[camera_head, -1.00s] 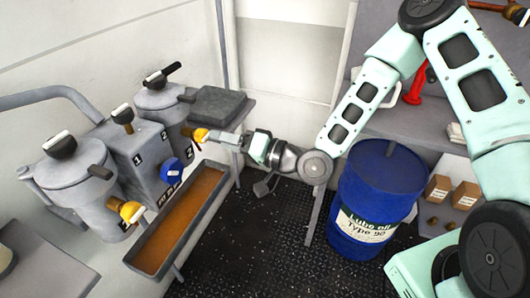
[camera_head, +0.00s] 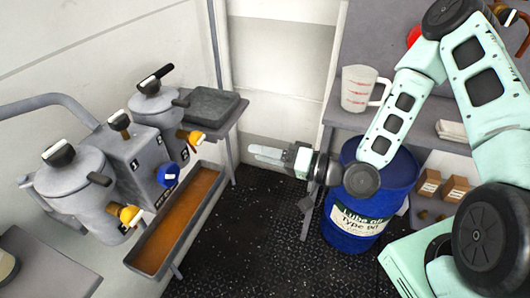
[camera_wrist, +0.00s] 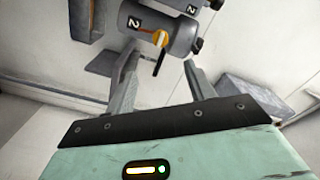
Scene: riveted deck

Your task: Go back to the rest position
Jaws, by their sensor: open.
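My gripper (camera_head: 262,152) is open and empty in the head view. It hangs in free air to the right of the grey machine and in front of the pale wall panel, with its fingers pointing left. In the wrist view my gripper (camera_wrist: 165,75) shows two spread fingers with nothing between them. Beyond them is the grey canister marked 2 (camera_wrist: 180,32) with an orange-yellow valve handle (camera_wrist: 160,38). In the head view this orange handle (camera_head: 193,137) is apart from my fingers.
The blue lube oil drum (camera_head: 355,236) stands below my forearm. A measuring jug (camera_head: 358,90) stands on the shelf behind. A long rust-brown trough (camera_head: 178,222) runs along the machine. A blue knob (camera_head: 167,174) and another yellow handle (camera_head: 130,215) stick out. The dark floor (camera_head: 260,245) is clear.

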